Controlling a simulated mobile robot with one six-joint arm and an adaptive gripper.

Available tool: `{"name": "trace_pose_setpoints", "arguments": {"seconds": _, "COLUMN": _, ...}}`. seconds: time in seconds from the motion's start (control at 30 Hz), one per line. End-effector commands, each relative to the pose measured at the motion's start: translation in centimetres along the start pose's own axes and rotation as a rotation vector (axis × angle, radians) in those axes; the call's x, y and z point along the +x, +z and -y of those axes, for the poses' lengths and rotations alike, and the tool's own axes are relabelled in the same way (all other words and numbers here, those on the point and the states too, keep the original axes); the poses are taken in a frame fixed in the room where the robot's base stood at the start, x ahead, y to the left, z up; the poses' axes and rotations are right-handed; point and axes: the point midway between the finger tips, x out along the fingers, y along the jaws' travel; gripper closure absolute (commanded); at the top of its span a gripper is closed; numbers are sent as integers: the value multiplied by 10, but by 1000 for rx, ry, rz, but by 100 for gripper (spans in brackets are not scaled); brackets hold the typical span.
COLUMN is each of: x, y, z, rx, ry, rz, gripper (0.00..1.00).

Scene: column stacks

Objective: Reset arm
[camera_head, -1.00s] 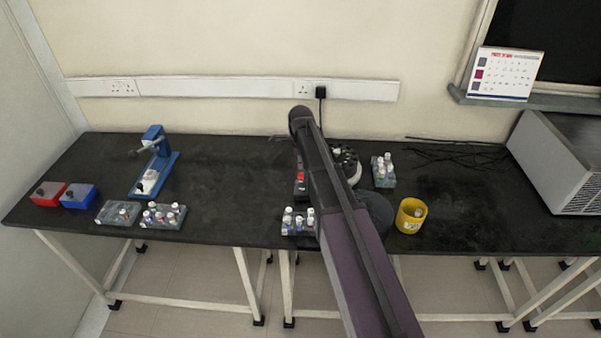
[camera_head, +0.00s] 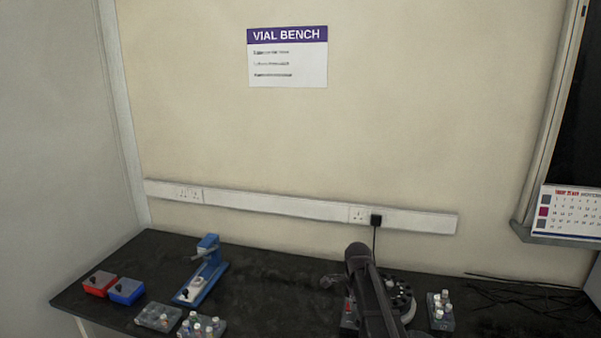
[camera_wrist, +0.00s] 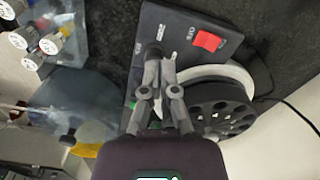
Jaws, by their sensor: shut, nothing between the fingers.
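My gripper (camera_wrist: 161,66) shows in the wrist view with its grey fingers together and nothing between them. It is above a dark machine panel (camera_wrist: 178,32) with a red switch (camera_wrist: 208,41). In that view, a black rotor with round holes (camera_wrist: 222,107) is right of the fingers. In the head view, my arm rises from the bottom edge and partly covers the same machine (camera_head: 402,296).
A rack of vials (camera_head: 440,312) stands right of the machine. On the left are a blue stand (camera_head: 205,270), red (camera_head: 100,283) and blue (camera_head: 126,291) boxes, and two racks. The bench middle (camera_head: 275,295) is clear. Cables (camera_head: 525,290) lie at right.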

Motion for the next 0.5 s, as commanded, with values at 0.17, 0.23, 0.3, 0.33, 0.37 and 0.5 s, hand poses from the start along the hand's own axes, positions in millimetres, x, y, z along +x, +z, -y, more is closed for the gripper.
{"name": "trace_pose_setpoints", "arguments": {"seconds": 0.17, "x": -1, "y": 2, "z": -39, "rx": -240, "ry": 0, "rz": 0, "gripper": 100}}
{"name": "trace_pose_setpoints", "arguments": {"seconds": 0.23, "x": -2, "y": 3, "z": -52, "rx": -337, "ry": 0, "rz": 0, "gripper": 100}}
{"name": "trace_pose_setpoints", "arguments": {"seconds": 0.3, "x": -2, "y": 4, "z": -65, "rx": -434, "ry": 0, "rz": 0, "gripper": 100}}
{"name": "trace_pose_setpoints", "arguments": {"seconds": 0.33, "x": -2, "y": 4, "z": -71, "rx": -474, "ry": 0, "rz": 0, "gripper": 100}}
{"name": "trace_pose_setpoints", "arguments": {"seconds": 0.37, "x": -2, "y": 4, "z": -76, "rx": -516, "ry": 0, "rz": 0, "gripper": 100}}
{"name": "trace_pose_setpoints", "arguments": {"seconds": 0.5, "x": -3, "y": 6, "z": -102, "rx": -710, "ry": 0, "rz": 0, "gripper": 100}}
